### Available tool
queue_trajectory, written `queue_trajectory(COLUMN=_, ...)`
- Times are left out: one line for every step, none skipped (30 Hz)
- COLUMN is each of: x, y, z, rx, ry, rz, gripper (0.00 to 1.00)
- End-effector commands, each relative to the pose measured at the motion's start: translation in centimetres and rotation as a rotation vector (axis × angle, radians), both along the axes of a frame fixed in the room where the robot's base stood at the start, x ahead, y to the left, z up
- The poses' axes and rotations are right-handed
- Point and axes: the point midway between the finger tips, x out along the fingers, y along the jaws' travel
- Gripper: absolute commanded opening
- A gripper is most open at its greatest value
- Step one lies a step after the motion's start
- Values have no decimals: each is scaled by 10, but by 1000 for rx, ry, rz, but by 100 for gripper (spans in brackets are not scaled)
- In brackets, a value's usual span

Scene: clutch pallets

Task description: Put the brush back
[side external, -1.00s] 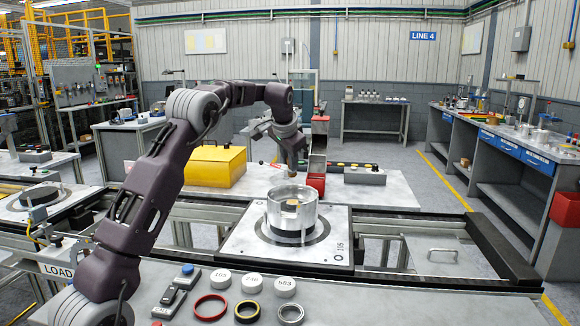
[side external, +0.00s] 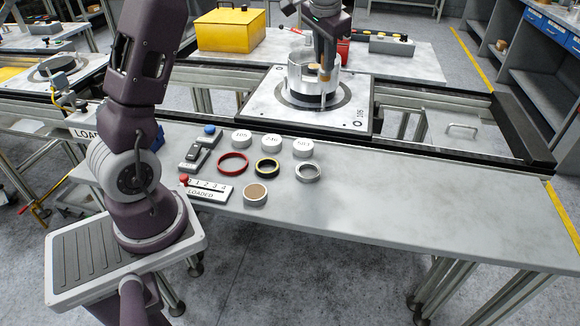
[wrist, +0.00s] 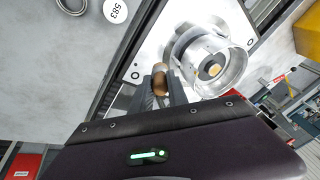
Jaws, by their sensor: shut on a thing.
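My gripper (side external: 326,66) hangs over the pallet plate, at the front of the metal housing in the side view. In the wrist view my gripper (wrist: 160,92) is shut on a brown, rounded piece (wrist: 160,76), which looks like the brush's wooden handle. Its far end is hidden, and I cannot tell whether it touches the plate or the housing. The silvery round housing (side external: 298,82) stands upright on the light square pallet plate (side external: 262,110). The housing (wrist: 236,66) also shows in the wrist view, with a tan centre, to the right of my fingers.
A red bin (side external: 343,52), yellow box (side external: 230,32) and button box (side external: 392,43) stand behind. The bench's right side is clear.

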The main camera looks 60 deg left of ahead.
Motion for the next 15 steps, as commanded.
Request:
queue_trajectory(x=-19, y=-26, z=-6, rx=-30, ry=32, rz=-9, gripper=0)
queue_trajectory(x=-31, y=-42, z=-11, rx=-49, ry=51, rz=-11, gripper=0)
queue_trajectory(x=-49, y=-61, z=-17, rx=-74, ry=78, rz=-13, gripper=0)
queue_trajectory(x=-64, y=-76, z=-22, rx=-94, ry=99, rz=-14, gripper=0)
queue_trajectory(x=-78, y=-89, z=-26, rx=-112, ry=118, rz=-18, gripper=0)
queue_trajectory(x=-98, y=-105, z=-32, rx=-134, ry=144, rz=-21, gripper=0)
queue_trajectory(x=-112, y=-115, z=-36, rx=-150, ry=161, rz=-22, gripper=0)
queue_trajectory(x=-125, y=-125, z=-40, rx=-166, ry=175, rz=-23, gripper=0)
queue_trajectory(x=-142, y=-136, z=-44, rx=-182, ry=196, rz=-27, gripper=0)
queue_trajectory(x=-154, y=-142, z=-47, rx=-194, ry=208, rz=-29, gripper=0)
queue_trajectory(x=-163, y=-148, z=-50, rx=-205, ry=218, rz=-31, gripper=0)
queue_trajectory(x=-175, y=-154, z=-53, rx=-216, ry=231, rz=-34, gripper=0)
queue_trajectory(x=-182, y=-158, z=-54, rx=-223, ry=239, rz=-35, gripper=0)
queue_trajectory(x=-188, y=-160, z=-56, rx=-229, ry=245, rz=-35, gripper=0)
queue_trajectory(x=-194, y=-163, z=-58, rx=-234, ry=251, rz=-37, gripper=0)
